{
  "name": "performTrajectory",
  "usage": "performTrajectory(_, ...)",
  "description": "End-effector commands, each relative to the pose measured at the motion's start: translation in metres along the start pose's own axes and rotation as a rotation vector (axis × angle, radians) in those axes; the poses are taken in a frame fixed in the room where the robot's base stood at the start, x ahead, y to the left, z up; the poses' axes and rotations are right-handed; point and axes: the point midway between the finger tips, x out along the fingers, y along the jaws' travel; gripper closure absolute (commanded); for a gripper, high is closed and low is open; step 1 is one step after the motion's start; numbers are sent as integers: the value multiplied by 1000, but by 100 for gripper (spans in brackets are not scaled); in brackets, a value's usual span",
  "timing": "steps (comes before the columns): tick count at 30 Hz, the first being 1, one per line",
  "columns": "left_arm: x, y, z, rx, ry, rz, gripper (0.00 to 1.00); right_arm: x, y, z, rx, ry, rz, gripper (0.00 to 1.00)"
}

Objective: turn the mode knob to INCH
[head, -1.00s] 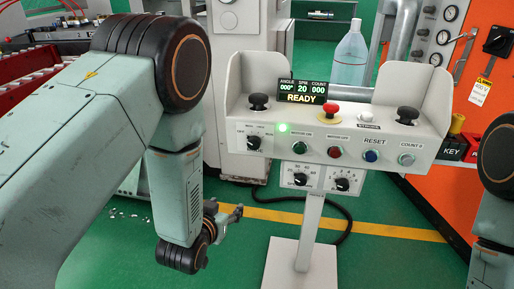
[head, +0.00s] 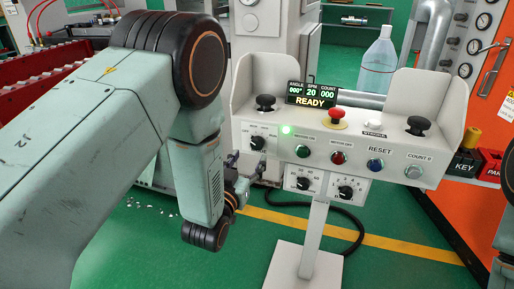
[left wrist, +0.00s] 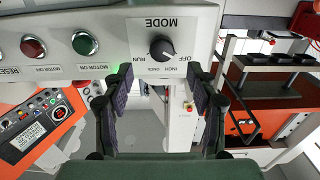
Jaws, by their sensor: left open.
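The black mode knob (head: 257,142) is on the left of the grey control panel's front face. In the left wrist view the knob (left wrist: 162,48) appears upside down under the MODE label, with OFF, RUN and INCH printed around it. I cannot tell for sure which mark its pointer faces. My left gripper (head: 245,164) is just below and to the left of the knob in the head view. In the left wrist view its two dark padded fingers (left wrist: 161,84) are open and empty, apart from the knob, with the knob roughly between their lines. My right gripper is out of view.
The panel holds a green button (head: 301,151), a red button (head: 338,157), a red mushroom button (head: 337,113) and two lower dials, one here (head: 345,192). The display (head: 312,94) reads READY. A clear bottle (head: 377,62) stands behind. Green floor is open below.

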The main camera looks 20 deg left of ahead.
Motion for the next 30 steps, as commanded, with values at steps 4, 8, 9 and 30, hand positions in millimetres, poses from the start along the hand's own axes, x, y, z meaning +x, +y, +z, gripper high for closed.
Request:
performTrajectory(4,23,-2,1,-1,4,-2,42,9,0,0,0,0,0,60)
performTrajectory(8,44,-3,1,0,3,-4,42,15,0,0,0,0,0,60)
performTrajectory(9,49,-3,2,0,2,-4,42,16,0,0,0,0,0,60)
performTrajectory(30,70,0,1,0,-3,-4,57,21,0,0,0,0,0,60)
